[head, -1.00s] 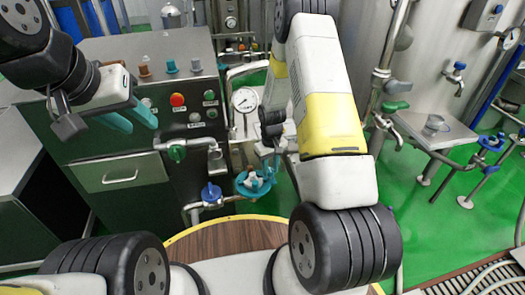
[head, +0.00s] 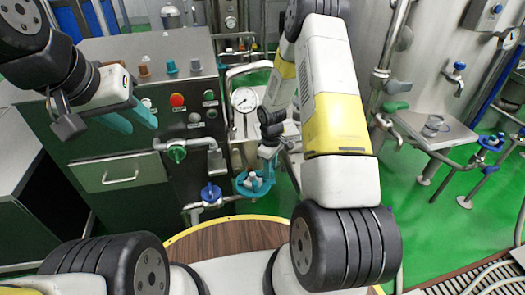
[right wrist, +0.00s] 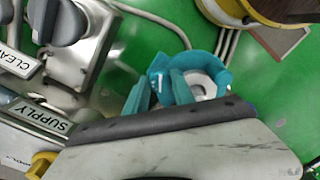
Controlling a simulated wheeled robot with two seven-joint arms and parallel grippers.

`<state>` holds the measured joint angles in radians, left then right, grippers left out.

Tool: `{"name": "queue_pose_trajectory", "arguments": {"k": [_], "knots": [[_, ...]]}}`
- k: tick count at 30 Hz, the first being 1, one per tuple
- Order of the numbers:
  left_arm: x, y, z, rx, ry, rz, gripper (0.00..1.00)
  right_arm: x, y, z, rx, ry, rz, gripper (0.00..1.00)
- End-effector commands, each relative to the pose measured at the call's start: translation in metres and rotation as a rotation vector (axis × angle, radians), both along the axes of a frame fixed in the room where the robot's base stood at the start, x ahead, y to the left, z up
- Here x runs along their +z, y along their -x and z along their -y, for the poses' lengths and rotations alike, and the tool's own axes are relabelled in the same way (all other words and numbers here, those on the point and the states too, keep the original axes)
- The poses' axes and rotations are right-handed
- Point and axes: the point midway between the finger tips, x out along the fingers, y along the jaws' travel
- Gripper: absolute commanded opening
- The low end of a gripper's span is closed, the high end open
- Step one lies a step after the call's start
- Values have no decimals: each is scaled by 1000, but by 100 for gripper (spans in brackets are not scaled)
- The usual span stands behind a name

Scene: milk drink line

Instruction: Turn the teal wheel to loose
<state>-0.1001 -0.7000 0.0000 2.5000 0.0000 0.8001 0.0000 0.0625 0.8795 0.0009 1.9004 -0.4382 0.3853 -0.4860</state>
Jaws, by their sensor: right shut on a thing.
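The teal wheel (head: 243,186) sits low on the pipework in front of the machine in the head view. My right gripper (head: 258,175) reaches down to it from above and is shut on its rim. In the right wrist view the wheel (right wrist: 221,72) shows as a teal ring around a pale hub, partly hidden by the teal fingers of my right gripper (right wrist: 162,92). My left gripper (head: 138,121) is open and empty, raised in front of the control panel at the left, with its two teal fingers apart.
A blue valve (head: 211,194) and a green valve (head: 177,152) are left of the wheel. A pressure gauge (head: 244,99) stands just above it. A red button (head: 177,100) is on the panel. A wooden round top (head: 210,237) lies below.

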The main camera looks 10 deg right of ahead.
Motion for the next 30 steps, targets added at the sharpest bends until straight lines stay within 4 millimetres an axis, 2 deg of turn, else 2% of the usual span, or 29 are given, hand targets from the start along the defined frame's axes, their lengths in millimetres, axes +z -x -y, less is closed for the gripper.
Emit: {"name": "queue_pose_trajectory", "arguments": {"k": [10, 11, 14, 24, 30], "knots": [[0, 0, 0, 0, 0, 0, 36, 0, -1, 0, 4, 1, 1, 0], [0, 0, 0, 0, 0, 0, 36, 0, 0, 0, 4, 1, 1, 34], [0, 0, 0, 0, 0, 0, 36, 0, 0, 0, 3, 1, 1, 52], [0, 0, 0, 0, 0, 0, 36, 2, 0, 0, 2, 0, 1, 52], [0, 0, 0, 0, 0, 0, 36, 30, -1, 0, 0, 0, 6, 52]]}}
